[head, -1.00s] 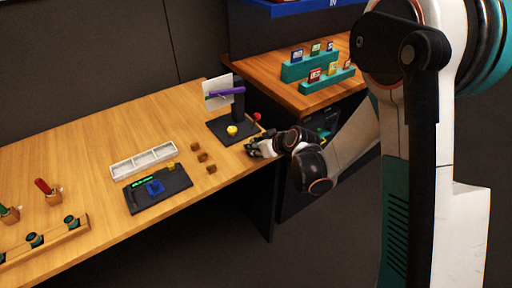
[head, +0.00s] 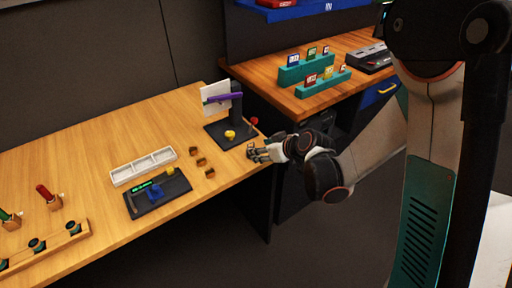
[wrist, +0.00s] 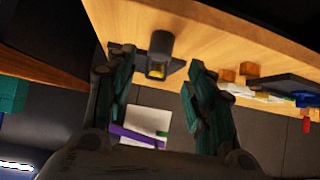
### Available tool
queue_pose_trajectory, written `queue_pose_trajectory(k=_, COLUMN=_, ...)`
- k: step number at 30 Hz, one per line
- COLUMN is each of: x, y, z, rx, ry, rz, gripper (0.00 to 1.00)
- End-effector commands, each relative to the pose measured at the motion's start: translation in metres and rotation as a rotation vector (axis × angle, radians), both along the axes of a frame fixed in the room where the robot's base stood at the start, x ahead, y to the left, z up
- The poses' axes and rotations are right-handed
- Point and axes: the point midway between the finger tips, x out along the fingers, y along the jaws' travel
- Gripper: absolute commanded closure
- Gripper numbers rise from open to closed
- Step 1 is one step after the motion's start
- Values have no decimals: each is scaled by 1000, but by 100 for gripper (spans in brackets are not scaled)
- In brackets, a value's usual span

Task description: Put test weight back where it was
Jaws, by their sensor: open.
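I cannot tell for certain which object is the test weight. A black stand (head: 215,132) with an upright column, a purple bar (head: 222,98) and a yellow piece (head: 230,134) on its base stands near the table's right end. My gripper (head: 252,152) is open and empty at the table's right front edge, just in front of the stand. In the wrist view, my gripper (wrist: 160,58) has its fingers spread. A dark grey cylinder (wrist: 161,43) and the yellow piece (wrist: 156,72) show between the fingertips, apart from them.
Several brown blocks (head: 201,161), a white divided tray (head: 143,166) and a black panel (head: 158,194) with a blue part lie left of my gripper. A red-topped lever (head: 254,121) is close to the gripper. Teal card racks (head: 306,68) stand on the right desk.

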Motion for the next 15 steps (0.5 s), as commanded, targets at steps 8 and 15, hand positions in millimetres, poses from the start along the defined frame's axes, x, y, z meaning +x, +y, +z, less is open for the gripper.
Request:
queue_pose_trajectory(k=8, x=-27, y=-22, z=30, rx=1, ry=1, rz=-1, gripper=51)
queue_pose_trajectory(k=15, x=-33, y=-26, z=35, rx=0, ry=0, rz=-1, gripper=51)
